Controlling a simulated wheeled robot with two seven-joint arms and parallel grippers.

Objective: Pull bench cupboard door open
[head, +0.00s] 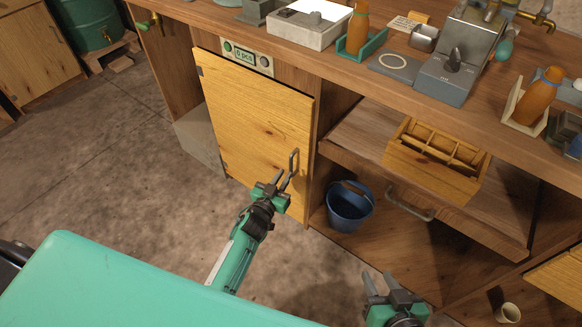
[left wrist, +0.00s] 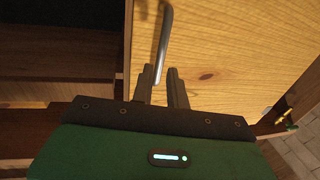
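The bench cupboard door (head: 250,125) is a yellow wooden panel with hinges on its left edge. It looks shut or nearly so; I cannot tell whether there is a small gap. Its grey bar handle (head: 294,163) is upright near the right edge. My left gripper (head: 283,180) is at the handle's lower part, fingers apart. In the left wrist view, the handle (left wrist: 164,40) reaches down between the open fingers (left wrist: 162,86), close to the left finger. Contact cannot be told. My right gripper (head: 379,283) is open and empty, low in front of the open shelves.
Right of the door are a blue bucket (head: 349,206), a drawer handle (head: 409,206) and a wooden divided crate (head: 437,160). A grey block (head: 198,141) stands on the floor left of the door. The concrete floor (head: 120,170) in front and to the left is mostly clear.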

